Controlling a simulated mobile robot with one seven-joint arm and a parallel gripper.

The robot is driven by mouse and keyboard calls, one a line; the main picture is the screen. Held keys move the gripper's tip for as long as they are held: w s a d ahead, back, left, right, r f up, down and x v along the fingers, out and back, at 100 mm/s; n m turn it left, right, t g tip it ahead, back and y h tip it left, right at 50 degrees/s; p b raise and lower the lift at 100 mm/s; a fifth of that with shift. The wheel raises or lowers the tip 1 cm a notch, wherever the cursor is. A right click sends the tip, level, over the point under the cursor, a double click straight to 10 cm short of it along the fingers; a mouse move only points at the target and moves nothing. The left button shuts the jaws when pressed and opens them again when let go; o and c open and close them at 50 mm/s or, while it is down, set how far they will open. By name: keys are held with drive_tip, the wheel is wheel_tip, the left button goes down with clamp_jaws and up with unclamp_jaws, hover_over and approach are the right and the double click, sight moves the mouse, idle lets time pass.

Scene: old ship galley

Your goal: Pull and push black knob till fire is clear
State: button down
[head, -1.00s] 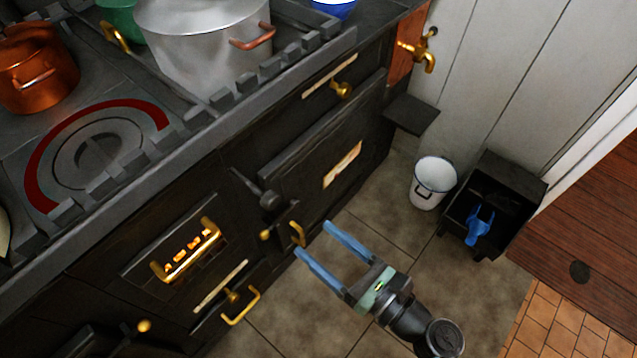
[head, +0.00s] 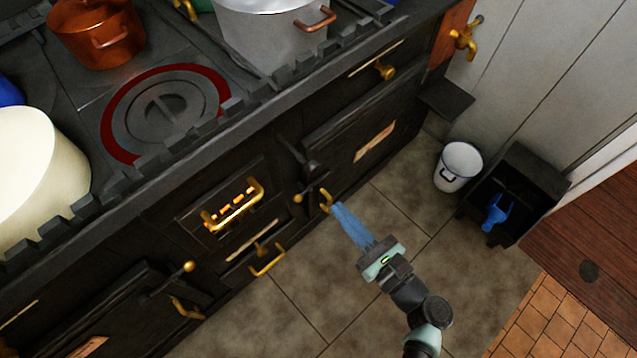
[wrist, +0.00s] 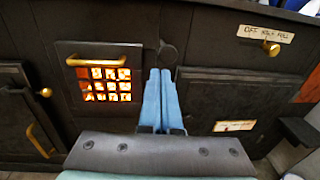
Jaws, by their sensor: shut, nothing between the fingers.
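The black knob (head: 313,168) is on the dark stove front, between the fire grate and the oven door to its right. In the wrist view a round black knob (wrist: 168,53) shows just above my fingertips. The fire grate (head: 234,208) glows orange behind bars with a brass handle. It also shows lit in the wrist view (wrist: 104,87). My gripper (head: 338,209) is shut and empty, its blue fingers together. The fingertips are close to a small brass handle (head: 326,200) below the knob; I cannot tell whether they touch it.
A copper pot (head: 100,33), a steel pot (head: 272,35) and a cream pot (head: 35,165) stand on the stove top. A white bucket (head: 460,166) and a black coal box (head: 515,193) are on the floor at right. The tiled floor before the stove is clear.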

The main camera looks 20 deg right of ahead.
sight(309, 176)
drive_tip(key=x, duration=0.8)
drive_tip(key=b+x, duration=0.2)
drive_tip(key=x, duration=0.5)
drive_tip(key=shift+a+r, duration=0.3)
drive_tip(key=shift+a, duration=0.15)
